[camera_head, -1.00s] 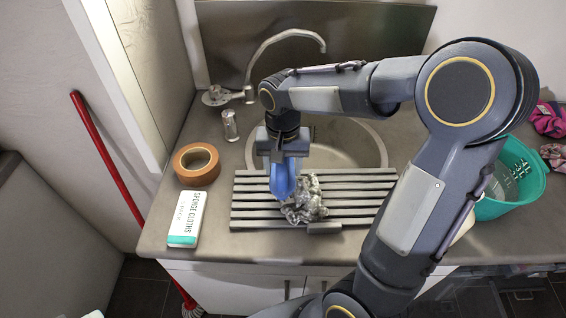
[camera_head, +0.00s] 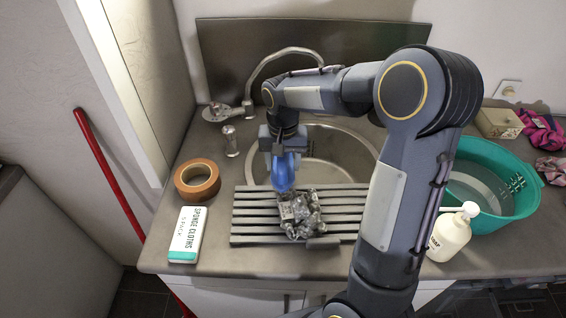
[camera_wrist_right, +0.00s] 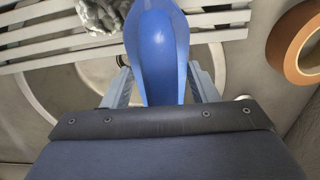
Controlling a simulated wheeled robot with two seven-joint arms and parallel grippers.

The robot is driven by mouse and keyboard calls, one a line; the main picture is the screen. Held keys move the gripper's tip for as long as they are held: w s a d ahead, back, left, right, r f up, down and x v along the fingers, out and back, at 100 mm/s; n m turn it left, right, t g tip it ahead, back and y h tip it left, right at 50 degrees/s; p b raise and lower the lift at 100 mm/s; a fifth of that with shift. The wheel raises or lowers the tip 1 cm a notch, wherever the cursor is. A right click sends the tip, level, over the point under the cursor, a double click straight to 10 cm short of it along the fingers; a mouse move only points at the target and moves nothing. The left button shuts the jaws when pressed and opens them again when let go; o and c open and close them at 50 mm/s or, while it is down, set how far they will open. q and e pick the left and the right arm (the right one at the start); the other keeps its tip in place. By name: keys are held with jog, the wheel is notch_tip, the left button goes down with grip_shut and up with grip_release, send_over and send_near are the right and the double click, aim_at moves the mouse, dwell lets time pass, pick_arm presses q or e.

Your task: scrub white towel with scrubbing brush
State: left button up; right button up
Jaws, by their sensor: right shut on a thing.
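My right gripper (camera_head: 283,160) is shut on a blue scrubbing brush (camera_head: 283,174) above the slatted grey rack. In the right wrist view the blue brush handle (camera_wrist_right: 158,50) stands between the two grey fingers (camera_wrist_right: 160,85). A crumpled grey-white cloth (camera_head: 300,214), which looks like the towel, lies on the rack just in front of the brush. Its edge also shows at the top of the right wrist view (camera_wrist_right: 103,14). The brush's lower end is close to the cloth; I cannot tell whether they touch. My left gripper is not in view.
The slatted rack (camera_head: 345,200) lies in front of the round sink (camera_head: 340,150). A tape roll (camera_head: 197,180) and a sponge cloths pack (camera_head: 187,235) are at left. A soap bottle (camera_head: 451,233), teal basin (camera_head: 490,160) and pink cloths (camera_head: 541,131) are at right. A tap (camera_head: 285,55) stands behind.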

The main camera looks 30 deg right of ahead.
aim_at(278, 181)
jog(key=shift+r, duration=0.1)
